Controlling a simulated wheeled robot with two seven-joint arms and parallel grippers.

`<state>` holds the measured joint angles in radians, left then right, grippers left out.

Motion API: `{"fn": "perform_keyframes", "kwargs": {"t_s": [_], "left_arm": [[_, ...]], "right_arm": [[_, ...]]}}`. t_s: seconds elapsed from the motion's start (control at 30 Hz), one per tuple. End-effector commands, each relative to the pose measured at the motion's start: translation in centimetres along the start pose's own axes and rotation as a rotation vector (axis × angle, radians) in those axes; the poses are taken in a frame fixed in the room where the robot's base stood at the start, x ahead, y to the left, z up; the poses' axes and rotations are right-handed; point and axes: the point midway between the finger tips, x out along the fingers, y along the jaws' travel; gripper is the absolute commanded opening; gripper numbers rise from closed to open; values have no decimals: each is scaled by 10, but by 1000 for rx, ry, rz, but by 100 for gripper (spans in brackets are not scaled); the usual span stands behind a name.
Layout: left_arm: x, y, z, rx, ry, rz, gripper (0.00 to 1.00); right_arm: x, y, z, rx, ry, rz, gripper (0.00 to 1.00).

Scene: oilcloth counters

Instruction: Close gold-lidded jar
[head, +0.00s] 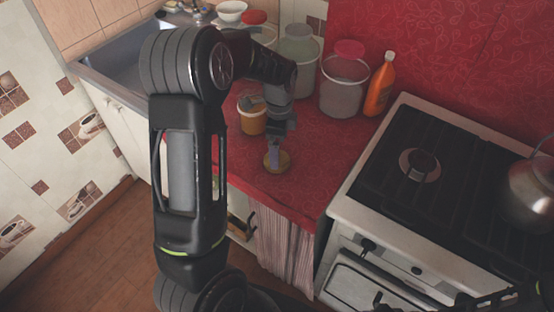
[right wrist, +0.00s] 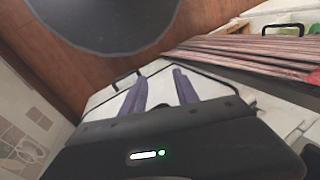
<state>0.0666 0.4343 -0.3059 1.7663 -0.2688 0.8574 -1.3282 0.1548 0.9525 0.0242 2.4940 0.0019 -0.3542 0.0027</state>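A round gold-coloured lid (head: 283,166) shows on the red counter near its front edge in the head view. The jar body cannot be made out, so I cannot tell how the lid sits on it. My left gripper (head: 273,155) points down from above, with its tips at or just over the lid and covering part of it. Whether its fingers are open or shut is too small to see. My right gripper (right wrist: 160,88) is open and empty in the right wrist view, away from the counter top, with white cabinet or oven front behind it.
A red-lidded clear container (head: 344,90), another container (head: 299,52) and an orange bottle (head: 380,85) stand at the back. The stove (head: 420,180) with a kettle (head: 530,190) is at right, the sink (head: 125,60) at left.

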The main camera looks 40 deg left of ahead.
Motion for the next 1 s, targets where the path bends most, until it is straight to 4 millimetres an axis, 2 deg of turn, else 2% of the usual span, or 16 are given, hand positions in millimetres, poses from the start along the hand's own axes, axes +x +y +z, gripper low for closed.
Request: {"fn": "perform_keyframes", "kwargs": {"t_s": [0.17,0.43,1.0], "left_arm": [[13,1,1,0,-1,4,97],[48,0,2,0,-1,3,97],[52,0,2,0,0,0,97]], "right_arm": [[-6,-2,1,1,-1,1,36],[-13,-4,2,3,-4,5,36],[-13,-4,2,3,-4,4,36]]}}
